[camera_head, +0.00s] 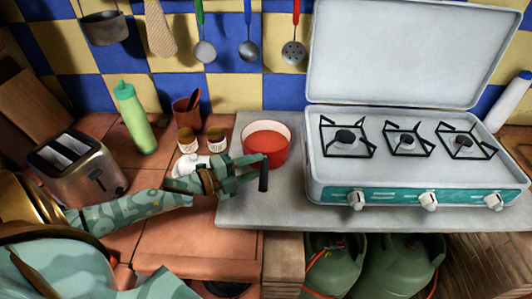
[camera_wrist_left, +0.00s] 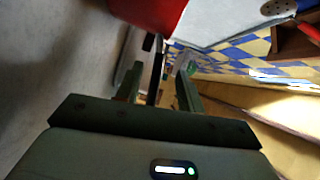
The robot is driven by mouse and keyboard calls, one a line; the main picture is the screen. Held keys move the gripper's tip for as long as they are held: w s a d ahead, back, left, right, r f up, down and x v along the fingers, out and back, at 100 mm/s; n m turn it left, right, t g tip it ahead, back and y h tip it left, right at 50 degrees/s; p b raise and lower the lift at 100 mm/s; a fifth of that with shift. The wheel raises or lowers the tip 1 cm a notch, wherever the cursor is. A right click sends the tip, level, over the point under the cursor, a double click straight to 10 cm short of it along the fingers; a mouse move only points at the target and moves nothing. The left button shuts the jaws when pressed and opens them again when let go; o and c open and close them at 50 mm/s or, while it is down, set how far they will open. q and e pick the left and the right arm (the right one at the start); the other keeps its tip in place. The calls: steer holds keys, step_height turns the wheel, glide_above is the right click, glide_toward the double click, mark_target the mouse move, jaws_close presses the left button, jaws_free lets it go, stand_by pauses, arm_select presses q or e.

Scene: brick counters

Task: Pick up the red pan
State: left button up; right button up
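The red pan (camera_head: 267,140) sits on the grey counter left of the stove, with its dark handle (camera_head: 264,178) pointing toward me. My left gripper (camera_head: 253,172) is at the handle, just in front of the pan. In the left wrist view, the pan's red side (camera_wrist_left: 150,12) shows at the top. There the dark handle (camera_wrist_left: 155,78) lies between the two fingers of my left gripper (camera_wrist_left: 160,72), with visible gaps beside it, so the gripper looks open around it. My right gripper is not in view.
A white stove (camera_head: 410,180) with a raised lid stands on the right. Two small jars (camera_head: 216,138), a brown cup (camera_head: 187,108), a green bottle (camera_head: 135,118) and a toaster (camera_head: 78,165) stand on the left. Utensils (camera_head: 248,48) hang on the tiled wall.

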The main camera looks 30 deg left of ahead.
arm_select(q)
steer(key=x, duration=0.5)
steer(key=shift+d+f+b, duration=0.15)
steer(key=shift+d+b, duration=0.15)
steer(key=shift+b, duration=0.1)
steer(key=shift+s, duration=0.1)
jaws_close()
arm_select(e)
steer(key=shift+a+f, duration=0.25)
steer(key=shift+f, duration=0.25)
